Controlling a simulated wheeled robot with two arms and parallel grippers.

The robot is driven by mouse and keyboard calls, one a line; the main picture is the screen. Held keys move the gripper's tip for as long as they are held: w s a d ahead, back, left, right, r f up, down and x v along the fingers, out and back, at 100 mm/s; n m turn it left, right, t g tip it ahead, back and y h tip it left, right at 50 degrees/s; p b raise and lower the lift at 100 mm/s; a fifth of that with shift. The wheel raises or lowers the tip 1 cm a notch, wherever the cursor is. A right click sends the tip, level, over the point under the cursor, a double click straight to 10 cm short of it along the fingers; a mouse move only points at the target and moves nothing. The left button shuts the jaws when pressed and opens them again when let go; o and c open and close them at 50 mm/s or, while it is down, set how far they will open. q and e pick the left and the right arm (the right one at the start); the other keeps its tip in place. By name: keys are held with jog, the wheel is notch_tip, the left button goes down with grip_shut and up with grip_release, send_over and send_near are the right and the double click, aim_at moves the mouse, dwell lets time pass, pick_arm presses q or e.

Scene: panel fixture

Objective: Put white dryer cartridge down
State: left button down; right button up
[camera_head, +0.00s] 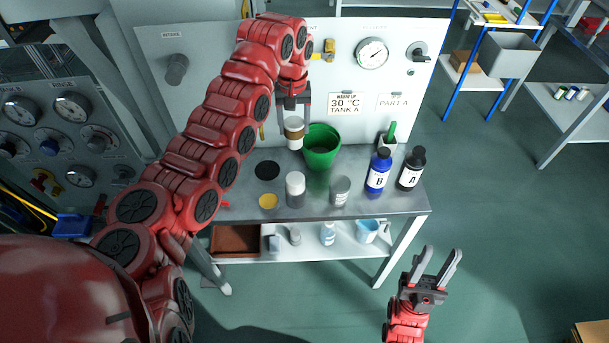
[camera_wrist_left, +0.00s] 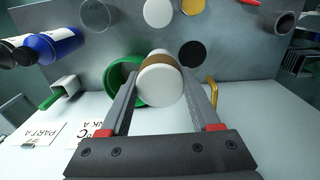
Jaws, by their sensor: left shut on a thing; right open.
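My left gripper (camera_head: 293,112) is shut on a white cartridge (camera_head: 294,130) with a brown band. The cartridge is held above the back of the grey bench (camera_head: 395,207), in front of the panel and just left of the green bucket (camera_head: 322,148). My right gripper (camera_head: 437,266) is open and empty, low beyond the bench's right front corner.
The upright panel (camera_head: 225,75) closes off the back. A lower shelf holds several small items.

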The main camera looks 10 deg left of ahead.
pick_arm(q)
jog(key=f, duration=0.5)
jog(key=f+p, duration=0.1)
jog(key=f, duration=1)
jog(key=shift+w+d+f+p, duration=0.1)
jog(key=shift+d+f+p, duration=0.25)
jog(key=shift+f+p, duration=0.05)
jog(key=shift+f, duration=0.1)
jog(key=shift+f, duration=0.1)
jog(key=shift+c, duration=0.6)
grip_release()
